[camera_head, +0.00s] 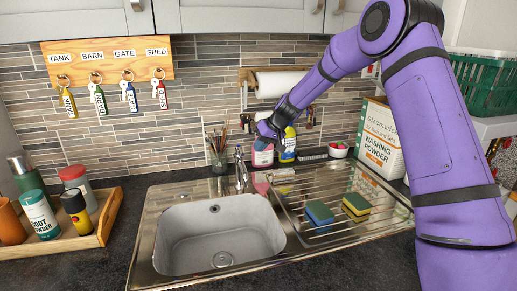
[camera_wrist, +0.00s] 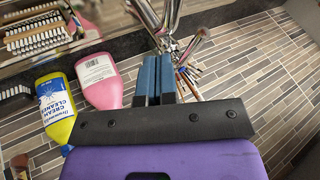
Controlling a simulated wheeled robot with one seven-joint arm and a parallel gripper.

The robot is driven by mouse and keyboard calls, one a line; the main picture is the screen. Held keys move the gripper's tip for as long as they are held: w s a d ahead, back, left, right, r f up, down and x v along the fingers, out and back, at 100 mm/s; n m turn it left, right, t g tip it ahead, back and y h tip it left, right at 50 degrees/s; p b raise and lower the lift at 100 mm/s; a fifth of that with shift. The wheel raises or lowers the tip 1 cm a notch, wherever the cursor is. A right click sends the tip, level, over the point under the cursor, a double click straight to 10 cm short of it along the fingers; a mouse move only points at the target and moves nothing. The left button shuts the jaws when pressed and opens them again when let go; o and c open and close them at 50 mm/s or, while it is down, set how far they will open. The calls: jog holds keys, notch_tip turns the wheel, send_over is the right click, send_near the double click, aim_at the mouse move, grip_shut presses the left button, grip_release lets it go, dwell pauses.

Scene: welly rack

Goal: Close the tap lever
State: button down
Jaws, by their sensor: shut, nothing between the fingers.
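The chrome tap (camera_head: 241,175) stands at the back edge of the sink, left of my gripper in the head view. In the wrist view the tap (camera_wrist: 168,22) is just beyond my fingertips, with a slim chrome bar that looks like its lever (camera_wrist: 194,44) slanting up to the right. My gripper (camera_head: 264,130) is up and to the right of the tap in the head view. Its two blue fingers (camera_wrist: 157,62) are shut together and empty in the wrist view. Whether the fingertips touch the tap cannot be told.
A pink bottle (camera_head: 263,155) and a yellow cleaner bottle (camera_head: 288,144) stand close to my gripper. A pot of brushes (camera_head: 219,160) is left of the tap. The sink bowl (camera_head: 215,235) is empty. Sponges (camera_head: 319,217) lie on the drainer, and a washing powder box (camera_head: 382,140) stands right.

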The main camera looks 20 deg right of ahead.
jog(key=v, duration=1)
jog(key=shift+s+a+r, duration=0.15)
jog(key=shift+s+a, duration=0.05)
jog(key=shift+s, duration=0.05)
jog(key=s+r+h, duration=0.2)
jog(key=s+r, duration=0.4)
jog(key=s, duration=0.6)
jog(key=s+r+h, duration=0.2)
jog(key=s+r, duration=0.4)
jog(key=s, duration=0.6)
jog(key=s+d+m+h, duration=0.1)
jog(key=s, duration=1)
jog(key=s+d+f+m+t, duration=0.1)
jog(key=s+d, duration=0.1)
jog(key=s, duration=0.9)
jog(key=shift+s+d+f+m+t+h, duration=0.2)
jog(key=shift+d+f+m+t+h, duration=0.1)
jog(key=shift+h, duration=0.1)
